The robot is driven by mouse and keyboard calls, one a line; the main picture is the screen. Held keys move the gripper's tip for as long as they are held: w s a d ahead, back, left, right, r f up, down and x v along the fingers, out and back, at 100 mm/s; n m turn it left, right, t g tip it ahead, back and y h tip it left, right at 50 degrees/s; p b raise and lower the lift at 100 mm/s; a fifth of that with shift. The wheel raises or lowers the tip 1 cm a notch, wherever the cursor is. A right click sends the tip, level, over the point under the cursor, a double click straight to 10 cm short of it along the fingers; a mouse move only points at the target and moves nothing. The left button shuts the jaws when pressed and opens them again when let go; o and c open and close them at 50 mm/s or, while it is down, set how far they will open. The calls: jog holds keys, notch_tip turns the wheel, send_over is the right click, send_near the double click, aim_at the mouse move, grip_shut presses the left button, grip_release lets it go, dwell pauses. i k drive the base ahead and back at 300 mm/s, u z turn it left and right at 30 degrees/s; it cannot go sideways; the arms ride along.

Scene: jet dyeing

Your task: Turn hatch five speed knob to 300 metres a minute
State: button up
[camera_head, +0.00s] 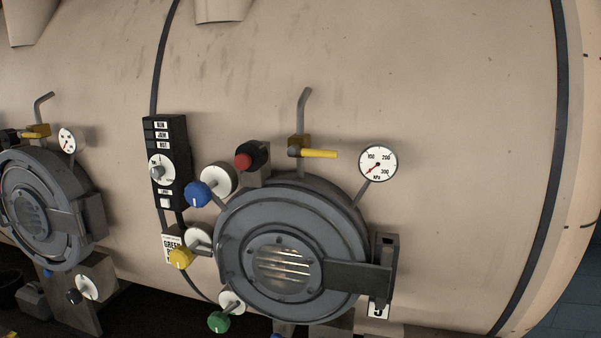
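A round grey hatch (290,255) with a slatted window sits in the beige vessel wall, with a plate reading 5 (378,310) at its lower right. Around its left side are a blue knob (198,194), a yellow knob (181,257) and a green knob (219,321), each in front of a white disc. Left of the blue knob, a black panel (175,130) carries label strips and a white dial (161,170). The frame does not show which knob sets speed; the scale marks are too small to read. My gripper is not in view.
A red button (244,161), a yellow valve lever (319,153) and a pressure gauge (378,163) stand out above the hatch. A hinge block (384,252) is at its right. Another hatch (35,210) is at far left. The wall at right is clear.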

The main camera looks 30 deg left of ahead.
aim_at(157, 172)
jog(key=u, duration=4.2)
jog(key=i, duration=0.15)
jog(key=z, duration=2.45)
jog(key=i, duration=0.45)
jog(key=u, duration=0.3)
jog(key=k, duration=0.5)
jog(key=z, duration=0.05)
